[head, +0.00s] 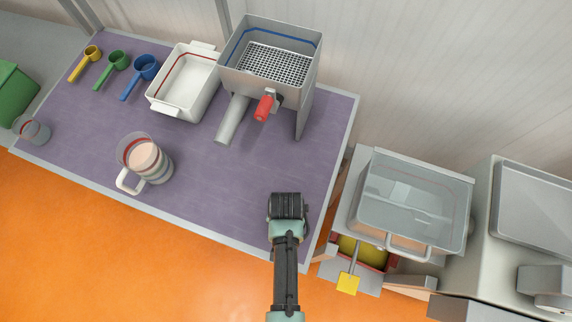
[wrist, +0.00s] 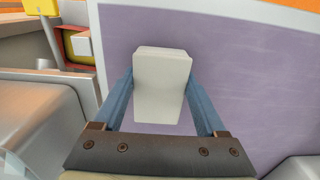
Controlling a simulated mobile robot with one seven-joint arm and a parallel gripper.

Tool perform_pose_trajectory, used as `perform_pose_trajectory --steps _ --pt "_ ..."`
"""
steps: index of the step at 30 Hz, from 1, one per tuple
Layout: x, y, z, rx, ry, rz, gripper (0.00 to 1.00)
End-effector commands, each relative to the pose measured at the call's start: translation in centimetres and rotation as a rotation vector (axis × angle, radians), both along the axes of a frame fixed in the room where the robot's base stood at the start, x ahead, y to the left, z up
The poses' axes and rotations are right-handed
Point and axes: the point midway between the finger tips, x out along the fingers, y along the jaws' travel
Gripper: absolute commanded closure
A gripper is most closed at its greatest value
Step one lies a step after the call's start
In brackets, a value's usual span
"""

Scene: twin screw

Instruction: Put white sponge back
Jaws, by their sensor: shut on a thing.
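The white sponge (wrist: 162,88) is a pale, slightly tapered block. My gripper (wrist: 162,78) is shut on it, with one blue finger against each side. The purple mat shows behind the sponge in the wrist view; I cannot tell how far above it the sponge is. In the head view my gripper (head: 287,206) is over the right front part of the purple-topped table (head: 215,178). There the sponge is hidden under my wrist.
A white tub (head: 185,87), a metal strainer unit with a red handle (head: 264,108) and a measuring jug (head: 146,160) stand on the table. Coloured scoops (head: 118,70) lie at far left. A clear-lidded metal basin (head: 412,195) stands right of the table. The mat around my gripper is clear.

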Motion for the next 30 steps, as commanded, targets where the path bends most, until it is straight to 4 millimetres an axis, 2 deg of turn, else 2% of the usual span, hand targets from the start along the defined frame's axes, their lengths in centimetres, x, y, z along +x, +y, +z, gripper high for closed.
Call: perform_pose_trajectory --steps 5,6,9,10,20,23,30 --pt "0.0 0.0 -0.4 0.000 0.001 0.000 0.78" --pt "0.0 0.0 -0.3 0.000 0.001 0.000 0.21" --pt "0.0 0.0 -0.3 0.000 0.001 0.000 0.03" --pt "0.0 0.0 -0.3 0.000 0.001 0.000 0.00" --pt "0.0 0.0 0.3 0.000 0.000 0.000 0.00" --pt "0.0 0.0 1.4 0.000 -0.001 0.000 0.00" --pt "0.0 0.0 6.0 0.000 -0.002 0.000 0.00"
